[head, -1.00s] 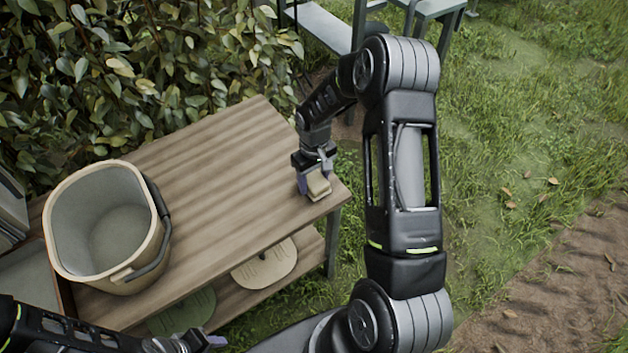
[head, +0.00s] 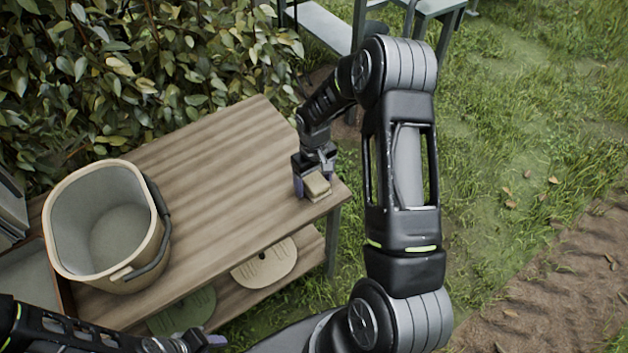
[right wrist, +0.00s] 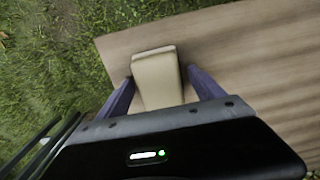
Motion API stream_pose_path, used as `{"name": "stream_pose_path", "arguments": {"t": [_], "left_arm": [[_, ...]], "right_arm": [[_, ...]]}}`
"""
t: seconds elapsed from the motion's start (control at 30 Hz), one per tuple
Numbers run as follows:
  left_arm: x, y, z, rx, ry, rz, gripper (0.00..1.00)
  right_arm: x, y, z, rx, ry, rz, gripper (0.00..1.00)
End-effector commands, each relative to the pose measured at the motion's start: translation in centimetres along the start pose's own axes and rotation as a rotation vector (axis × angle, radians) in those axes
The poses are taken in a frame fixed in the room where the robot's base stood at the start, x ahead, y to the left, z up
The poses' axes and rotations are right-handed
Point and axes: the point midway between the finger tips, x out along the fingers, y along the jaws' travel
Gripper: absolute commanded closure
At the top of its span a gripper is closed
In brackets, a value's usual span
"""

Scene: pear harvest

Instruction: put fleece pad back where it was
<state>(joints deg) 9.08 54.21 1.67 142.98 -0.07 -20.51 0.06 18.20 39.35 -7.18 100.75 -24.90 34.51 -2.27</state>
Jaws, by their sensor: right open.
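The fleece pad (head: 317,186) is a small beige block lying on the wooden table near its right end. It also shows in the right wrist view (right wrist: 157,78), between the two purple fingers. My right gripper (head: 313,185) is at the pad with its fingers open on either side of it; in the right wrist view a gap shows between the pad and the right finger. My left gripper (head: 205,343) is low at the bottom left, away from the pad, and its fingers are too small to read.
A beige bucket (head: 63,252) with a dark handle stands on the left of the wooden table (head: 225,165). A lower shelf holds a cream disc (head: 265,265) and a green disc (head: 183,312). A leafy hedge (head: 150,70) borders the back. The table's middle is clear.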

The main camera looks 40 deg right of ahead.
Motion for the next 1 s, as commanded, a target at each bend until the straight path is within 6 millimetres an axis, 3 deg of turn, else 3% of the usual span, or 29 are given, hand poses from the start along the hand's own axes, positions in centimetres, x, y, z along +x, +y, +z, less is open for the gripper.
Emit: {"name": "stream_pose_path", "arguments": {"t": [0.27,0.7,1.0], "left_arm": [[-0.1,0.1,0.0,0.000,0.000,0.000,0.64],[0.1,0.0,0.0,0.000,0.000,0.000,0.64],[0.1,0.0,0.0,0.000,0.000,0.000,0.64]], "right_arm": [[-2.7,0.0,-0.1,0.001,0.004,0.001,0.23],[-11.1,0.0,-0.1,0.000,0.003,0.001,0.23],[-12.3,0.0,0.0,0.000,0.000,0.000,0.23]]}}
